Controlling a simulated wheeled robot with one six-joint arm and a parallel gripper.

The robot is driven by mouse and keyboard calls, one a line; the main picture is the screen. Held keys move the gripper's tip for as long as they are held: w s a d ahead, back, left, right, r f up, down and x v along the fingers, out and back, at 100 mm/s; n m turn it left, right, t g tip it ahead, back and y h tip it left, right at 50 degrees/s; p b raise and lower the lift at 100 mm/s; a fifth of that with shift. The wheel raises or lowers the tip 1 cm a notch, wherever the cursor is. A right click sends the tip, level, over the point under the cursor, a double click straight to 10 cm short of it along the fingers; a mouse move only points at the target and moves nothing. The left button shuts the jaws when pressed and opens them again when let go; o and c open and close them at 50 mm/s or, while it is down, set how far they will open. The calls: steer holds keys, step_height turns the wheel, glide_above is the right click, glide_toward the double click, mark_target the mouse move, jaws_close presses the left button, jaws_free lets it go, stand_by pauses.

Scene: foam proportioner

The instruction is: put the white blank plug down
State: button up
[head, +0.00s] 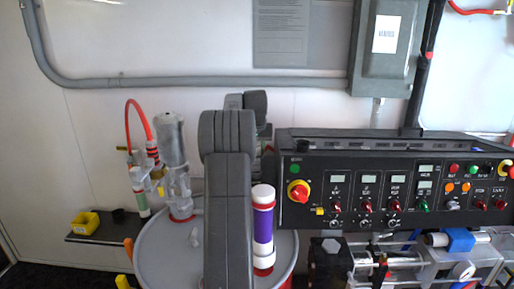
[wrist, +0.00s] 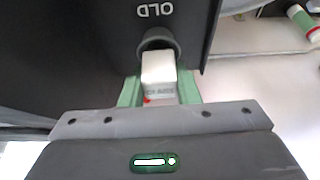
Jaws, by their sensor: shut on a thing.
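The white blank plug (wrist: 158,70) shows in the wrist view as a pale block with small print and a bit of red low on its face. My gripper (wrist: 160,90) is shut on it, with one green finger on each side. Just beyond the plug is a round dark grey ring or cup (wrist: 157,40) on a dark surface (wrist: 80,50) marked "OLD", upside down in this view. The plug overlaps the ring's near edge; I cannot tell whether they touch. In the head view my own arm hides the gripper and plug.
The head view shows a grey drum (head: 160,255) with a white and purple cylinder (head: 263,228) upright. A control panel (head: 395,190) and pipework (head: 430,265) fill the right.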

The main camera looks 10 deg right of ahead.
steer(key=shift+f, duration=0.15)
steer(key=o, duration=1)
steer(key=shift+c, duration=0.2)
steer(key=shift+s+r, duration=0.15)
steer(key=shift+r, duration=0.55)
steer(key=b+v, duration=0.2)
steer(key=v, duration=0.9)
steer(key=shift+a, duration=0.1)
